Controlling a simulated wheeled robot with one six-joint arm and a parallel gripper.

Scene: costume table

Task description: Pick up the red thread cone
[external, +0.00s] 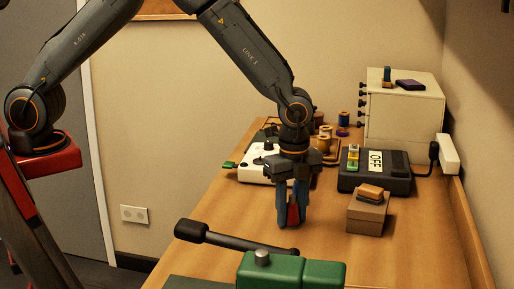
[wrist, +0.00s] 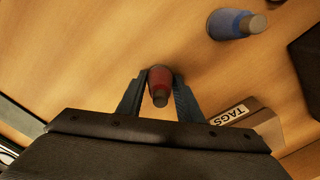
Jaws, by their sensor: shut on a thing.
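The red thread cone (wrist: 160,76) is between the two fingers of my gripper (wrist: 159,88) in the wrist view, with its dark tip facing the camera. My gripper is shut on it, one finger against each side. In the external view my gripper (external: 289,208) points straight down low over the wooden table, and a strip of the red cone (external: 293,214) shows between the fingers. I cannot tell whether the cone's base touches the table.
A blue thread cone (wrist: 229,24) stands nearby in the wrist view. A box labelled TAGS (wrist: 238,116) is close to the right finger. A green machine (external: 300,272) with a black lever is in front; a black OFF box (external: 390,185) and cardboard box (external: 367,217) are right.

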